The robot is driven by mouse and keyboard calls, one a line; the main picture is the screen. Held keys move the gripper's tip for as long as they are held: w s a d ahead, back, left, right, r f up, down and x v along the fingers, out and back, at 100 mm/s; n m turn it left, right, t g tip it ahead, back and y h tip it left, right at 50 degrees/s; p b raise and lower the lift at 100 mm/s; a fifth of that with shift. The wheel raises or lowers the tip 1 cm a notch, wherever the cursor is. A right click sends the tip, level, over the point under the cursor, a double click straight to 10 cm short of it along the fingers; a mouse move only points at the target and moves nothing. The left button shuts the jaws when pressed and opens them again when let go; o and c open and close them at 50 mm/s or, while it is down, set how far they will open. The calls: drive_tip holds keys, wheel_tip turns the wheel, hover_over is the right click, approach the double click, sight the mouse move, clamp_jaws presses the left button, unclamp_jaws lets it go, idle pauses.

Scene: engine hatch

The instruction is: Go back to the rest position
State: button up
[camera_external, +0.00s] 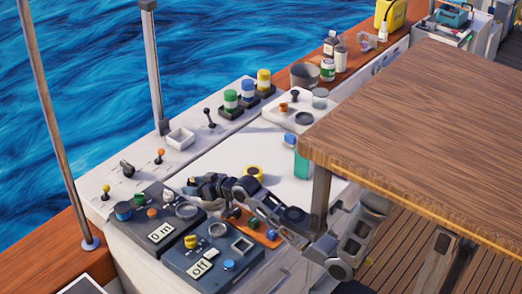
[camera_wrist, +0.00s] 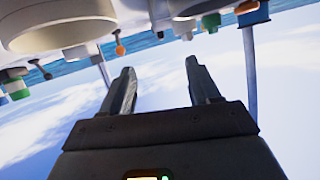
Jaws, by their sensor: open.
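My gripper shows in the external view (camera_external: 190,187), above the white hatch surface (camera_external: 215,160), near its front left part and close to the control boxes. In the wrist view my gripper (camera_wrist: 162,85) has its two fingers apart with nothing between them. That view is upside down, with the sea and sky behind the fingers. My arm reaches in from the lower right of the external view, past the wooden table.
A wooden table (camera_external: 420,110) overhangs the right side, close to my arm. Dark boxes labelled "in" (camera_external: 161,233) and "off" (camera_external: 203,268) stand below my gripper. Railing posts (camera_external: 155,70) stand at left.

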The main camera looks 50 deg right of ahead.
drive_tip(key=s+d+r+n+t+h, duration=0.1)
drive_tip(key=s+d+r+t, duration=0.15)
drive_tip(key=s+d, duration=0.5)
drive_tip(key=s+d+r+t+h, duration=0.2)
drive_tip(key=s+d+t, duration=0.15)
drive_tip(key=s, duration=0.65)
drive_tip(key=s+a+g+p, duration=0.1)
drive_tip(key=s+g, duration=0.1)
drive_tip(key=s, duration=1.3)
drive_tip(key=s+a+m+g+p, duration=0.1)
drive_tip(key=s+a+g, duration=0.1)
drive_tip(key=s, duration=1.3)
drive_tip(key=shift+s+a+m+g+y+p, duration=0.2)
drive_tip(key=shift+a+m+g+y+p, duration=0.1)
drive_tip(key=shift+g+p, duration=0.1)
